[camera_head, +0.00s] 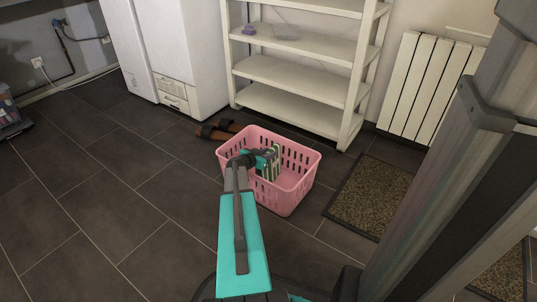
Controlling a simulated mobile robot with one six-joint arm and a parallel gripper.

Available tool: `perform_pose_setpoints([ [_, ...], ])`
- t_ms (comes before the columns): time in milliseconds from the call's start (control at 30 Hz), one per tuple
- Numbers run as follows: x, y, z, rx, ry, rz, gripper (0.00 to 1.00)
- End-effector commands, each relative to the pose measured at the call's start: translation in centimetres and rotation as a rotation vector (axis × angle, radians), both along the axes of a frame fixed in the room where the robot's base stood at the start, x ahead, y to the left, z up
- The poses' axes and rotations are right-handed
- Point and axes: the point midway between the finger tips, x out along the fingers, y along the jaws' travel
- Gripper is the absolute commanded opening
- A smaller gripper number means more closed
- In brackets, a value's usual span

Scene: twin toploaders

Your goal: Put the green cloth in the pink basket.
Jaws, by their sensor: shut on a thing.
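The pink basket (299,190) stands on the floor in the middle of the view, open at the top. My gripper (270,161) is at the basket's opening, seen from behind over its near left side. It is shut on the green cloth (276,164), which shows green and pale stripes. The cloth hangs within the basket's outline. I cannot tell whether its lower edge touches the basket floor. My arm hides part of the basket's left side.
A white shelf unit (292,72) stands behind the basket, with a small purple item (249,29) on it. Brown sandals (217,130) lie behind the basket at left. A doormat (370,197) lies at right, below a radiator (427,88).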

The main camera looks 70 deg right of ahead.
Motion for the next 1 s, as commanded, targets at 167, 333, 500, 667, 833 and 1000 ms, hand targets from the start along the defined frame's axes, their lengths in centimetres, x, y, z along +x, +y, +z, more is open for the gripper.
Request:
perform_pose_setpoints([
  [167, -0.03, -0.01, -0.24, 0.000, 0.000, -0.001, 0.00],
  [333, -0.06, -0.03, -0.40, 0.000, -0.001, -0.001, 0.00],
  [500, -0.07, -0.03, -0.56, -0.001, 0.000, -0.001, 0.00],
  [667, -0.09, -0.04, -0.72, 0.000, -0.001, -0.001, 0.00],
  [833, -0.10, -0.05, -0.73, 0.000, -0.001, -0.002, 0.00],
  [1000, -0.12, -0.05, -0.73, 0.000, -0.001, -0.001, 0.45],
])
